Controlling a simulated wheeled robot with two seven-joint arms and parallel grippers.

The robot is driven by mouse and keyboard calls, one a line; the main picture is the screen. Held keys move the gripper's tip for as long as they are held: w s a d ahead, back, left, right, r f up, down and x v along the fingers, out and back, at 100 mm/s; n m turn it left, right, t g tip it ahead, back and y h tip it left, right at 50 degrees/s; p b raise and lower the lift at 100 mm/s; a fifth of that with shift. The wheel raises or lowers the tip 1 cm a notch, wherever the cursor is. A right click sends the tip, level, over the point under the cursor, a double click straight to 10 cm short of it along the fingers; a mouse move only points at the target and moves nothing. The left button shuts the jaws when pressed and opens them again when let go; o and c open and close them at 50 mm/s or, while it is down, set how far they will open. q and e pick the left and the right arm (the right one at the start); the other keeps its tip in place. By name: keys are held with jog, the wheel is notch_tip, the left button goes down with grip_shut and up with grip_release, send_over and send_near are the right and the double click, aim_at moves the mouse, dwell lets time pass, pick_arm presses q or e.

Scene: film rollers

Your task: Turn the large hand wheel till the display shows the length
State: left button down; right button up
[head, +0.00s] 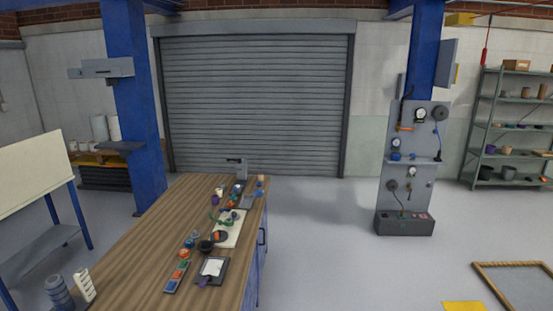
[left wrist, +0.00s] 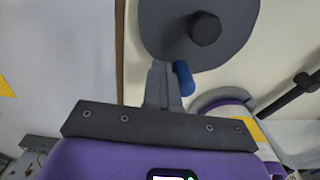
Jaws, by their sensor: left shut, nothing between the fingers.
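In the left wrist view, a large dark grey disc with a dark round hub (left wrist: 200,25), which looks like the hand wheel, fills the top middle, cut off by the frame. A short blue knob (left wrist: 184,78) sits at its lower edge. My left gripper (left wrist: 160,75) is shut and empty. Its fingertips are just left of the blue knob, close to the disc's rim; I cannot tell whether they touch. No readable length display shows. I cannot pick out the wheel in the head view. My right gripper is in neither view.
A wooden workbench (head: 140,255) with many small items stands front left. A grey panel with gauges (head: 412,165) stands at right, a shelf (head: 505,125) behind it. A tilted cream board (head: 25,175) is at far left. The floor between bench and panel is clear.

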pick_arm(q)
jog(key=shift+a, duration=0.25)
jog(key=shift+w+a, duration=0.35)
jog(key=shift+a, duration=0.35)
